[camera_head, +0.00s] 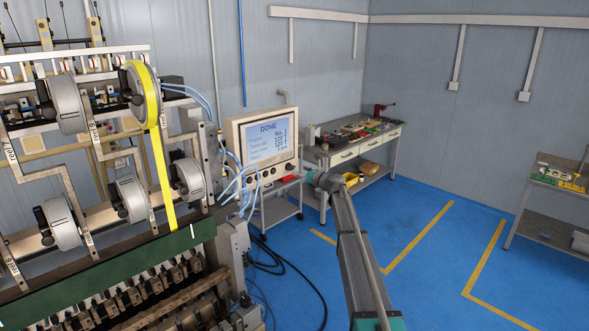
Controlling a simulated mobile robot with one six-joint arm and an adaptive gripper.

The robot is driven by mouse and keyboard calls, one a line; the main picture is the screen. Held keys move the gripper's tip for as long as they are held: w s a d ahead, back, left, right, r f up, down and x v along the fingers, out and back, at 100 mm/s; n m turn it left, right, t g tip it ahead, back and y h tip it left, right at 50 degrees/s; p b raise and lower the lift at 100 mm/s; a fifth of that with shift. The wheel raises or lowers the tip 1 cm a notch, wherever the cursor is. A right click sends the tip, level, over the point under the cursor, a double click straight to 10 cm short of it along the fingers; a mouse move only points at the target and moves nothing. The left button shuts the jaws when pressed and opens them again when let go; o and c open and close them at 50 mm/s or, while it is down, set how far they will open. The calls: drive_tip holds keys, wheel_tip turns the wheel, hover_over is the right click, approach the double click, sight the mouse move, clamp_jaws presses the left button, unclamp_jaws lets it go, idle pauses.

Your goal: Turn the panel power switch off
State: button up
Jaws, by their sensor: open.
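The control panel (230,135) is a beige box with a lit screen (268,142) that reads "DONE" above several lines of smaller text. A row of small dark knobs or switches (289,167) runs along its lower edge. They are too small to tell which is the power switch or how it is set. My arm (356,240) rises from the bottom of the picture to a joint just right of the panel's lower right corner. My gripper does not show, so its place relative to the switch cannot be seen.
The coil winder (110,262) with several grey wheels and a yellow strap fills the left. Light blue cables (228,180) hang beside the panel. A workbench (345,153) with tools stands behind, another table (550,185) at right. Blue floor (440,270) with yellow lines is open at right.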

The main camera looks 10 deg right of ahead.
sight(294, 168)
drive_tip(key=shift+x, duration=2.4)
clamp_jaws()
